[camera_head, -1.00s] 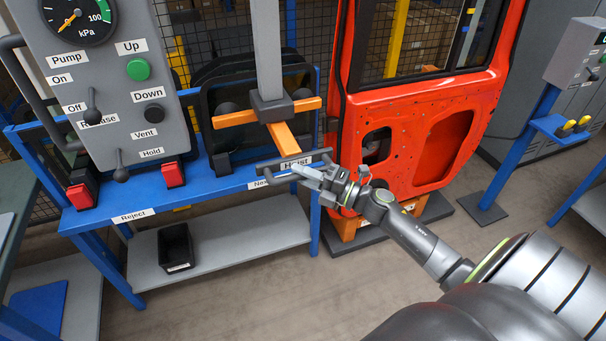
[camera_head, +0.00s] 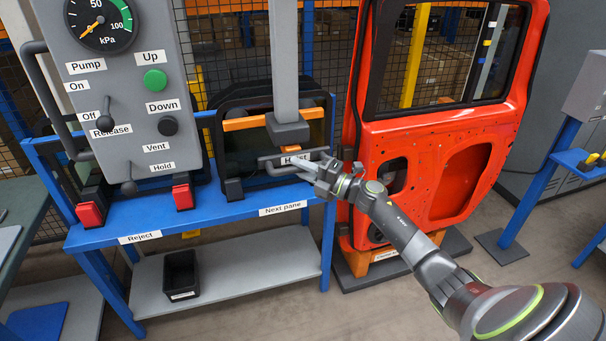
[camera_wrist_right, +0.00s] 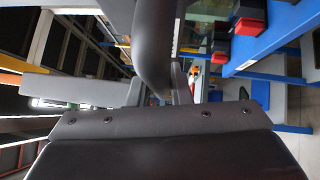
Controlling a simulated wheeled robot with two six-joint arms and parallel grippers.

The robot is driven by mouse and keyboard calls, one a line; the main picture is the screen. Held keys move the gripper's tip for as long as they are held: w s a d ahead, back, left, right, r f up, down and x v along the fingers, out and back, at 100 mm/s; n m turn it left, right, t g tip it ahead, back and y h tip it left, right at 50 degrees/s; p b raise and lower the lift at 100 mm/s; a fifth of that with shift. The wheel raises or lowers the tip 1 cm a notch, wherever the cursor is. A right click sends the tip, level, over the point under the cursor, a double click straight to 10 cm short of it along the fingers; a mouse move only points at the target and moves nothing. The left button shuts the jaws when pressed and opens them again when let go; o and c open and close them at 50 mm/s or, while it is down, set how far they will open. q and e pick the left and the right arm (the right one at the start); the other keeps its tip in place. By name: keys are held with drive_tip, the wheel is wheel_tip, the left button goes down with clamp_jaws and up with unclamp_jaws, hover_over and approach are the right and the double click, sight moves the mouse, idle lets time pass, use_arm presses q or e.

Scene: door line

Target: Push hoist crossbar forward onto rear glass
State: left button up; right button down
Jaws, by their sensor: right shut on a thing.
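The hoist is a grey vertical post (camera_head: 284,70) ending in a dark block, with an orange crossbar (camera_head: 246,123) at its foot. A grey handle (camera_head: 268,164) labelled "Hoist" sits at the near side. My right gripper (camera_head: 308,168) is shut on the right part of this handle; the handle also fills the top middle of the right wrist view (camera_wrist_right: 155,45). The dark-framed rear glass (camera_head: 238,148) stands upright on the blue bench behind the crossbar. The crossbar lies close in front of it; contact cannot be told. Suction cups are not clearly visible. My left gripper is not in view.
A grey control panel (camera_head: 118,100) with gauge, levers and buttons stands left, and red clamps (camera_head: 183,196) sit on the blue bench (camera_head: 235,208). A red door (camera_head: 435,150) stands close right of my right gripper. A black bin (camera_head: 181,275) is on the lower shelf.

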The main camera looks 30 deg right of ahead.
drive_tip(key=c, duration=1.5)
unclamp_jaws()
drive_tip(key=shift+w+r, duration=0.15)
drive_tip(key=shift+r, duration=0.05)
drive_tip(key=shift+o, duration=0.9)
drive_tip(key=shift+w+f, duration=0.15)
drive_tip(key=shift+f, duration=0.05)
drive_tip(key=b+v, duration=0.5)
drive_tip(key=v, duration=1.2)
drive_tip(key=shift+s, duration=0.2)
drive_tip(key=shift+d, duration=0.2)
